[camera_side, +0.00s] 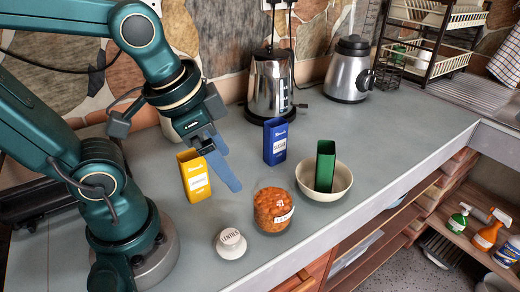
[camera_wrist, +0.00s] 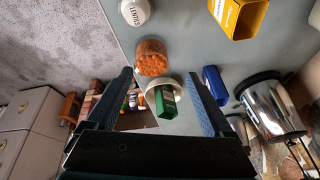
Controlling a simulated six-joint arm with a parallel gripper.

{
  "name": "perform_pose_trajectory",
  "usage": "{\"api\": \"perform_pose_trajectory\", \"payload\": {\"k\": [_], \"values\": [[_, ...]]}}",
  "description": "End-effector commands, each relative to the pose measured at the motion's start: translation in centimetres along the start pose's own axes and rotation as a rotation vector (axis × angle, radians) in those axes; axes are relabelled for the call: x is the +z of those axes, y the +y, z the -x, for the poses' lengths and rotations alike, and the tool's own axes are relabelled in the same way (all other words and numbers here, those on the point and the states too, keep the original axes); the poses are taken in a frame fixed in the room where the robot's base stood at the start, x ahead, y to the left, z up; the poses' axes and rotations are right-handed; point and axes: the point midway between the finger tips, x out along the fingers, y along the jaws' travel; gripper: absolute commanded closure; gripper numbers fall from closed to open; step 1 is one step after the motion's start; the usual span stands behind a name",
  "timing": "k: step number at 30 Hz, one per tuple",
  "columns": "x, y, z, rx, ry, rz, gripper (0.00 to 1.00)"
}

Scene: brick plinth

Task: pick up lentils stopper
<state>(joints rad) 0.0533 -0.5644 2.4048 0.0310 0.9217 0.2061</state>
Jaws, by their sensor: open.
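The white lentils stopper (camera_side: 231,243), with "LENTILS" on its top, sits on the grey counter near the front edge. It also shows at the top of the wrist view (camera_wrist: 135,11), partly cut off by the frame edge. A clear jar of orange lentils (camera_side: 272,212) stands to its right; the jar also shows in the wrist view (camera_wrist: 152,60). My gripper (camera_side: 230,180) is open and empty above the counter, behind and above the stopper and apart from it. In the wrist view its two fingers (camera_wrist: 158,76) stand wide apart, with the stopper beyond them.
A yellow tin (camera_side: 194,176), a blue tin (camera_side: 275,142) and a green tin (camera_side: 325,167) in a cream bowl (camera_side: 345,182) stand around the work area. The counter's front edge (camera_side: 350,226) is close to the jar.

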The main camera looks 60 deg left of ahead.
Motion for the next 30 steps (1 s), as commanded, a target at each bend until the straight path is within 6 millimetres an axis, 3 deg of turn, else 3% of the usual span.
{"api": "perform_pose_trajectory", "payload": {"k": [12,23,30], "values": [[1.3,3.5,-5.9,0.130,-0.374,-0.449,0.14],[3.2,4.8,-7.9,0.162,-0.482,-0.525,0.14],[4.5,4.9,-10.2,0.162,-0.482,-0.523,0.14]]}}
